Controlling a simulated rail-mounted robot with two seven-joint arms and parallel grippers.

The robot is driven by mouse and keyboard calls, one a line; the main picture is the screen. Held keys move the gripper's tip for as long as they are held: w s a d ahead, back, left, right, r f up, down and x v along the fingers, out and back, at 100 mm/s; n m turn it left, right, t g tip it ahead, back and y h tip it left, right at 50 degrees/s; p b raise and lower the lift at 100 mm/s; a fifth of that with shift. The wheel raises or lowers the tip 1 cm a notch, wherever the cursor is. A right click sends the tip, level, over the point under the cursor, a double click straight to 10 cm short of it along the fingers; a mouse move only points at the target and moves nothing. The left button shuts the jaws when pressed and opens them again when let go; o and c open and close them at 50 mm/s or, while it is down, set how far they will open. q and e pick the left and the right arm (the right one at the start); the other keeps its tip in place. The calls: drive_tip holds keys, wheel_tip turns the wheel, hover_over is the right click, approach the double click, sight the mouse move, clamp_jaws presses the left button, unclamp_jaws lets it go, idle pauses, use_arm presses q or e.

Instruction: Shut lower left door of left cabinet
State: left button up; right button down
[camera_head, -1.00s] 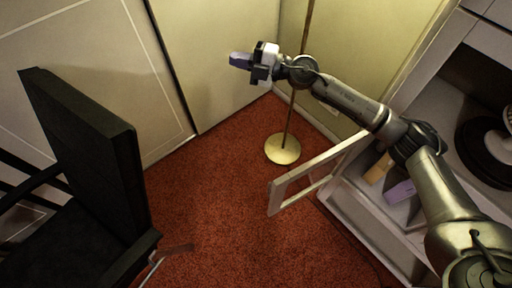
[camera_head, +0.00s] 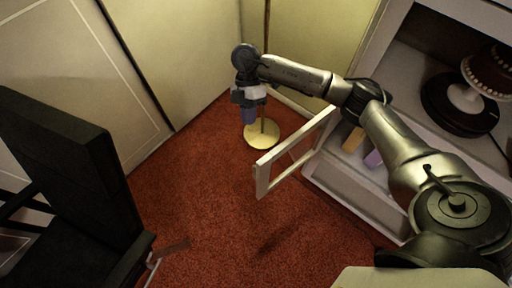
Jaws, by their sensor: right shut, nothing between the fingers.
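The white-framed door (camera_head: 263,176) of the white cabinet (camera_head: 352,190) stands open, jutting out to the left over the red carpet. The cabinet is at the right, with its lower compartment open to view. My right gripper (camera_head: 249,116) is shut and empty. It points down, left of and beyond the door's free edge, and appears apart from it. My right arm reaches from the lower right across the front of the cabinet and hides part of it. My left gripper is not in view.
A lamp's brass base (camera_head: 263,135) and pole stand behind my gripper. A black chair (camera_head: 62,190) is at the left. Orange (camera_head: 353,139) and purple (camera_head: 374,158) items sit lower. Red carpet (camera_head: 215,215) is open in the middle.

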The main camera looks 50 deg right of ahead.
drive_tip(key=b+x, duration=0.1)
drive_tip(key=x, duration=0.2)
drive_tip(key=s+b+x, duration=0.1)
drive_tip(key=x, duration=0.3)
drive_tip(key=s+r+b+x, duration=0.1)
drive_tip(key=b+x, duration=0.1)
drive_tip(key=x, duration=0.2)
drive_tip(key=shift+d+f, duration=0.1)
drive_tip(key=shift+f, duration=0.05)
drive_tip(key=shift+s, duration=0.7)
drive_tip(key=shift+s, duration=0.1)
